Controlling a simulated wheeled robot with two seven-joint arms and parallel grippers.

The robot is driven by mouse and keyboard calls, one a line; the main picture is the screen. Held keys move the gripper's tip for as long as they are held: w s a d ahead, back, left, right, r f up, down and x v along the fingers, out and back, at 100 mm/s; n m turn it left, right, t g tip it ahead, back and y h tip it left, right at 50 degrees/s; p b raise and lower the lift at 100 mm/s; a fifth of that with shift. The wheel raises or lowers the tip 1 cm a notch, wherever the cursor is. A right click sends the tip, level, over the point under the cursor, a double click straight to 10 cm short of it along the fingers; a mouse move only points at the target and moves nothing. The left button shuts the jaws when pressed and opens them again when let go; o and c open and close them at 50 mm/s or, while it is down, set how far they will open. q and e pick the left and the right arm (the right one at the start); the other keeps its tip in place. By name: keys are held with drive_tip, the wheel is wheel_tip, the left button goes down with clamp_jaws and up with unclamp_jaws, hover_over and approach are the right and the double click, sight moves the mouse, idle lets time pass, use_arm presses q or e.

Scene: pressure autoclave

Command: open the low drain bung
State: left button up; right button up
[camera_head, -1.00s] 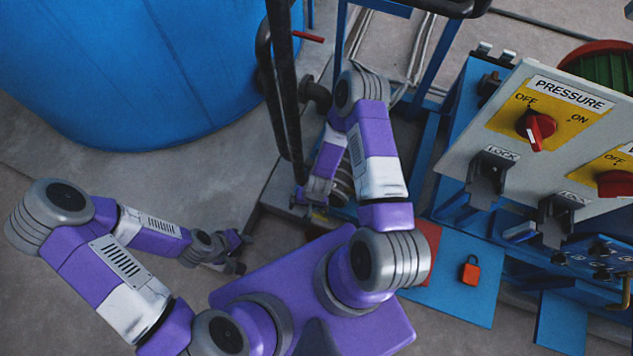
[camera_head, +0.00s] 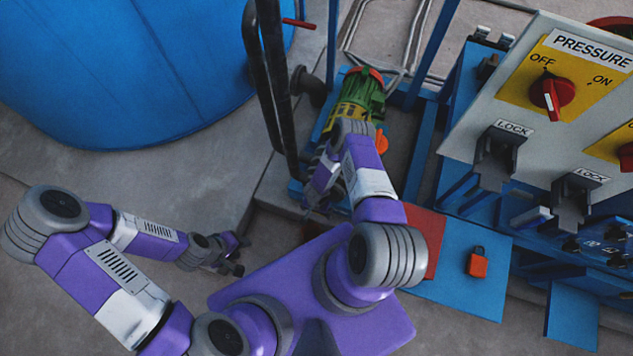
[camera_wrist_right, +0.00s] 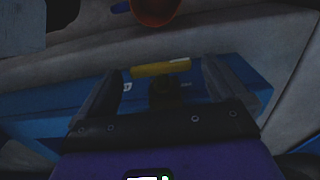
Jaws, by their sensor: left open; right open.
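In the right wrist view a dark round fitting (camera_wrist_right: 168,90), which may be the drain bung, stands out from a blue beam (camera_wrist_right: 60,107) below a yellow label (camera_wrist_right: 160,69). It sits between the spread fingers of my right gripper (camera_wrist_right: 162,80). I cannot tell whether they touch it. In the head view my right gripper (camera_head: 312,203) is low beside the base of the pump, partly behind my own forearm, and the bung cannot be made out there. My left gripper (camera_head: 237,256) is open and empty above the floor at lower left.
A green pump motor (camera_head: 352,98) with an orange end stands just beyond my right arm. Dark vertical pipes (camera_head: 275,85) and a big blue tank (camera_head: 140,70) are to the left. The control panel (camera_head: 470,140) and a blue plate with a red padlock (camera_head: 478,262) are to the right.

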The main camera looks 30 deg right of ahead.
drive_tip(key=shift+f, duration=0.2)
drive_tip(key=shift+c, duration=0.3)
drive_tip(key=c, duration=1)
drive_tip(key=shift+o, duration=0.2)
drive_tip(key=shift+w+a+g+h+b, duration=0.15)
drive_tip(key=shift+g+h+b, duration=0.1)
drive_tip(key=shift+g+h, duration=0.25)
drive_tip(key=shift+w+a+g+h+b, duration=0.1)
drive_tip(key=shift+g+h+b, duration=0.1)
drive_tip(key=shift+g+h, duration=0.25)
drive_tip(key=shift+w+a+f+g+h, duration=0.1)
drive_tip(key=shift+g+h, duration=0.5)
drive_tip(key=shift+g, duration=0.2)
drive_tip(key=shift+w+a+f+g+h, duration=0.1)
drive_tip(key=shift+g+h, duration=0.45)
drive_tip(key=shift+g, duration=0.5)
drive_tip(key=o, duration=1)
drive_tip(key=shift+p+v, duration=0.6)
drive_tip(key=shift+v, duration=3.2)
